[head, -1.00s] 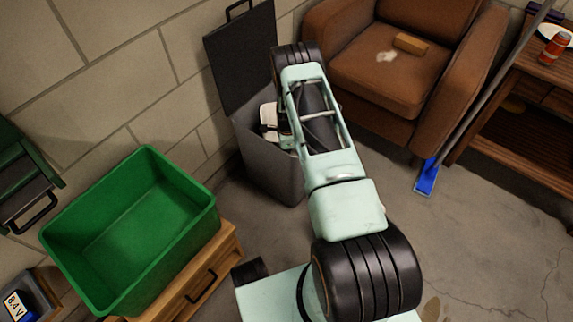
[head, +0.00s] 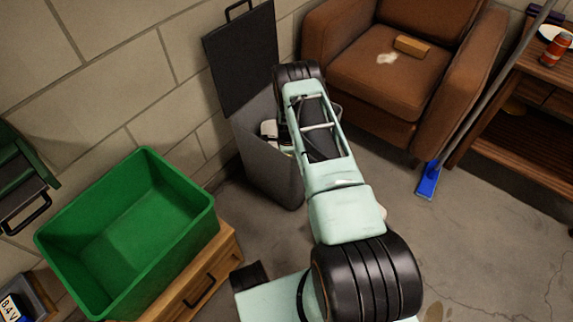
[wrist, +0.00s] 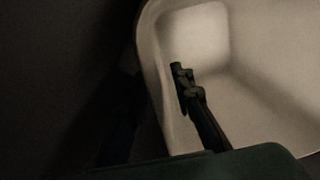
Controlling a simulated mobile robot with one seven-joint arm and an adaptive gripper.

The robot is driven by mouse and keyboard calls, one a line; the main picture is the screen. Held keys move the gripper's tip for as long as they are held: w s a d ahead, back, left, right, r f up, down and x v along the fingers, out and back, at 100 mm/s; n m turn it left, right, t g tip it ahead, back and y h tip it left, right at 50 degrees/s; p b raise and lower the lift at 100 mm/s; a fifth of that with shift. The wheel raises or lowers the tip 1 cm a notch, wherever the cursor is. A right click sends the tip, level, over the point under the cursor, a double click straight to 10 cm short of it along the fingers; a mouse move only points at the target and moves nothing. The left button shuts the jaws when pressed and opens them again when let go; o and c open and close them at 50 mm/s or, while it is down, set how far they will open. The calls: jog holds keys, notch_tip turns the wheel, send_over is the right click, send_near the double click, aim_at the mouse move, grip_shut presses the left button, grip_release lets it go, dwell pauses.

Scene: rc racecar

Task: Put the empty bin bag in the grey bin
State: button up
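The grey bin (head: 268,170) stands against the wall with its dark lid (head: 240,62) open upright. A whitish thing, likely the bin bag (head: 269,128), shows at the bin's mouth, mostly hidden by my arm and the bin's wall. In the wrist view the white bag (wrist: 265,85) looks like an open, hollow, round-cornered shape. My gripper (wrist: 158,80) reaches down there: one dark finger is inside the bag's rim, and the other seems to be a dim shape outside it. Whether the fingers pinch the rim is too dark to tell. The head view hides my gripper.
A green crate (head: 60,245) sits on a wooden drawer unit (head: 205,275) at left. A brown armchair (head: 385,85) stands right of the bin. A blue-headed mop (head: 428,180) leans by a wooden table (head: 540,85). The floor between is clear.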

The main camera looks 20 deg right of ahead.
notch_tip(320, 180, up, 12)
jog(key=p, duration=0.4)
jog(key=shift+s, duration=0.45)
jog(key=shift+a, duration=0.1)
